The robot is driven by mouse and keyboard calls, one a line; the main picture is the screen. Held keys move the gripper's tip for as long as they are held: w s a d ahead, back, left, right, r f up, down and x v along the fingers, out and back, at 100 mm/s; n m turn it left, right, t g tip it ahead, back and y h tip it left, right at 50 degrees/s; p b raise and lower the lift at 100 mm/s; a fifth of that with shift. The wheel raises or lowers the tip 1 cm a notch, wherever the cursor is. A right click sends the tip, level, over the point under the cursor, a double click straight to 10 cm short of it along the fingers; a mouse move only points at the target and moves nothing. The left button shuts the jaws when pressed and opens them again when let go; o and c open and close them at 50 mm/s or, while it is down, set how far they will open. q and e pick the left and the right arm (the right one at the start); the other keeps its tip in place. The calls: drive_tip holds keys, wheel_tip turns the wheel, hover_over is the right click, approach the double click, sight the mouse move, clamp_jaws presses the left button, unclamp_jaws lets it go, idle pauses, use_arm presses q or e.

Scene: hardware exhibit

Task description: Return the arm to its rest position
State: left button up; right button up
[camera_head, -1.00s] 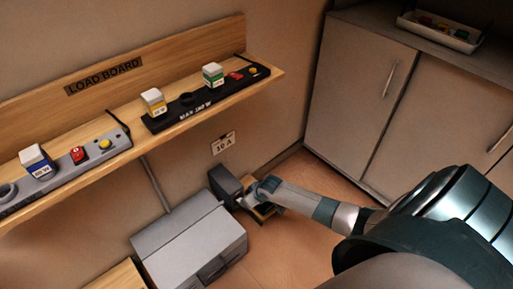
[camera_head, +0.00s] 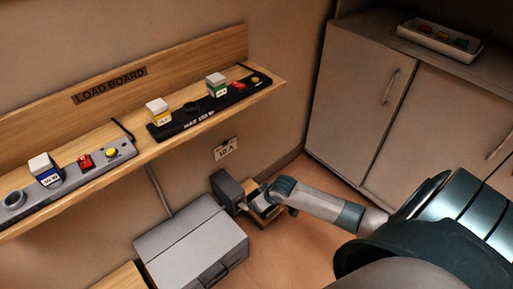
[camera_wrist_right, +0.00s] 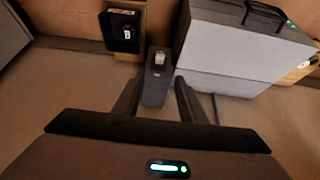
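My right arm (camera_head: 335,205) comes in from the right in the head view and reaches down toward the floor. Its gripper (camera_head: 250,208) is beside a dark grey box-shaped device (camera_head: 227,190) at the end of a grey case. In the right wrist view the two fingers of the gripper (camera_wrist_right: 157,82) are spread, with a gap on each side of a dark grey block (camera_wrist_right: 157,88) with a pale switch-like part. Nothing is seen gripped. My left arm and gripper are not in view.
A grey case (camera_head: 190,250) stands below the wall shelf (camera_head: 140,145), which carries a grey power strip (camera_head: 70,180) and a black power strip (camera_head: 190,118). Grey cabinets (camera_head: 350,90) stand at the right with a white tray (camera_head: 440,40) on top. Floor is open before the cabinets.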

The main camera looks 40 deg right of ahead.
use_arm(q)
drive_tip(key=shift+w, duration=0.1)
use_arm(e)
drive_tip(key=shift+s+a, duration=0.1)
use_arm(q)
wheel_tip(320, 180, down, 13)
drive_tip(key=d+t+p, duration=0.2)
drive_tip(key=p, duration=0.7)
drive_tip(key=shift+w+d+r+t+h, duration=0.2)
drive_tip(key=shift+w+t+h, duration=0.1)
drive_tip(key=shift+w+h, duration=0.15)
use_arm(e)
drive_tip(key=s+a+f, duration=0.4)
drive_tip(key=s+a, duration=0.1)
drive_tip(key=s, duration=0.3)
drive_tip(key=s+a+f+n, duration=0.1)
drive_tip(key=s+a+f, duration=0.3)
drive_tip(key=s+a, duration=0.2)
drive_tip(key=s+a+f, duration=0.4)
drive_tip(key=s+a, duration=0.2)
drive_tip(key=s, duration=0.5)
drive_tip(key=shift+a+f+y, duration=0.15)
drive_tip(key=shift+f+y, duration=0.15)
drive_tip(key=shift+f, duration=0.1)
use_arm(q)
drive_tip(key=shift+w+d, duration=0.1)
